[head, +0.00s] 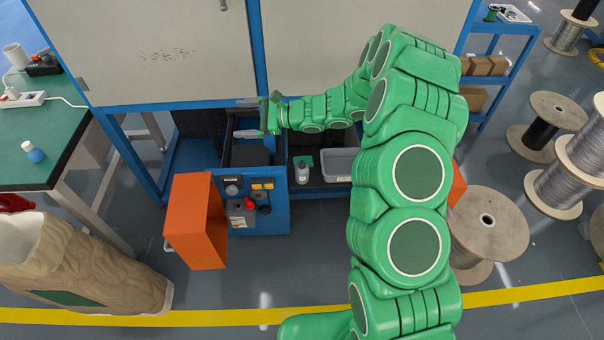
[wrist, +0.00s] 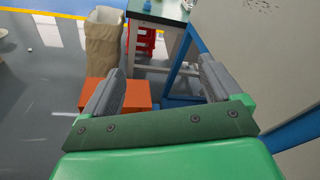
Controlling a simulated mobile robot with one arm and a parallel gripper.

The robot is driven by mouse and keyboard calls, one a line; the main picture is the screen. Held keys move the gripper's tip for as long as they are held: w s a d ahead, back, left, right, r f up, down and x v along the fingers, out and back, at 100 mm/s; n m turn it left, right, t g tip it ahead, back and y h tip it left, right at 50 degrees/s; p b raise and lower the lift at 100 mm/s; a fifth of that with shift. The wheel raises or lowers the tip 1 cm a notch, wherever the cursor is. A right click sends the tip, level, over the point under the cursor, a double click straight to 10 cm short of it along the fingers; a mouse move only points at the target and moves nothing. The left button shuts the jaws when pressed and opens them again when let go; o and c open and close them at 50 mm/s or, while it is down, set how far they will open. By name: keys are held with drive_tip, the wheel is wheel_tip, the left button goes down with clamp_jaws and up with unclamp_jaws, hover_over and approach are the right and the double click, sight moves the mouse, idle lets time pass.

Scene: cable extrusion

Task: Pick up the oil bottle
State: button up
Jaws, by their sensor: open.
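My gripper (head: 243,118) is open and empty, in front of the blue-framed machine, with its fingers pointing left. Its two grey fingers also show wide apart in the wrist view (wrist: 160,88). A pale grey bottle (head: 303,172) stands upright on the machine's low dark shelf, below and right of my gripper and apart from it. No label is readable on either, so I cannot tell which is the oil bottle.
An orange box (head: 190,215) stands beside the blue control panel (head: 270,215). A grey tray (head: 340,165) sits right of the pale bottle. The green table (head: 85,135) and a tan sack (head: 100,270) are left. Cable spools (head: 488,220) stand right. The front floor is partly clear.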

drive_tip(key=w+d+f+m+t, duration=0.35)
drive_tip(key=w+f, duration=0.25)
drive_tip(key=f, duration=0.3)
drive_tip(key=m+t+h, duration=0.5)
drive_tip(key=m+h, duration=0.1)
drive_tip(key=m, duration=0.2)
hover_over(307, 173)
drive_tip(key=a, duration=0.1)
drive_tip(key=f, duration=2.4)
drive_tip(key=shift+a+f, duration=0.2)
drive_tip(key=shift+f, duration=0.05)
drive_tip(key=shift+m+h, duration=0.8)
drive_tip(key=shift+m, duration=0.15)
drive_tip(key=d+f, duration=0.1)
drive_tip(key=f, duration=0.1)
drive_tip(key=s+d+f, duration=0.1)
drive_tip(key=f, duration=0.1)
drive_tip(key=s+f, duration=0.1)
drive_tip(key=f, duration=0.1)
drive_tip(key=shift+d+f, duration=0.3)
drive_tip(key=shift+d, duration=0.1)
drive_tip(key=shift+x, duration=3.85)
drive_tip(key=shift+c, duration=0.2)
